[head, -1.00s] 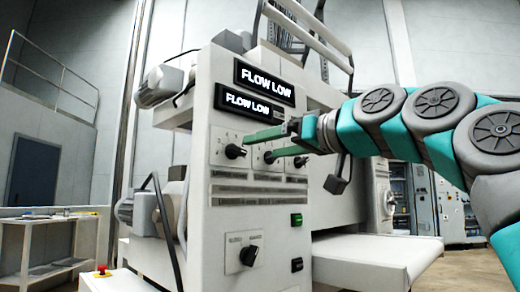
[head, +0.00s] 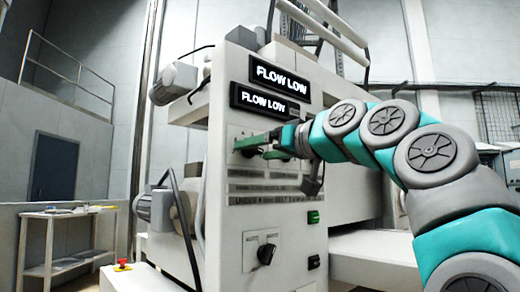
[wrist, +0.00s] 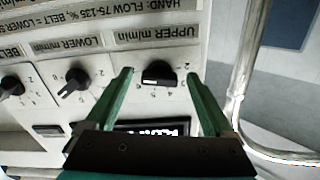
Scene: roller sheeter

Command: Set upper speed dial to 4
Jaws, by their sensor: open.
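The upper speed dial (wrist: 159,73) is a black knob under the label "UPPER m/min" in the wrist view, ringed by small numbers. I cannot read for sure which number it points to. My gripper (wrist: 158,76) is open, one green finger on each side of this dial, with gaps visible between fingers and knob. In the head view my gripper (head: 258,146) reaches the machine's front panel from the right, and its fingers largely hide the dials there. I cannot tell how far the fingertips are from the panel face.
The lower dial (wrist: 76,80) and the belt dial (wrist: 12,87) sit left of the upper dial in the wrist view. Two displays read "FLOW LOW" (head: 281,79). A selector knob (head: 266,253) and green button (head: 313,217) are lower. A metal rail (wrist: 246,70) is at the right.

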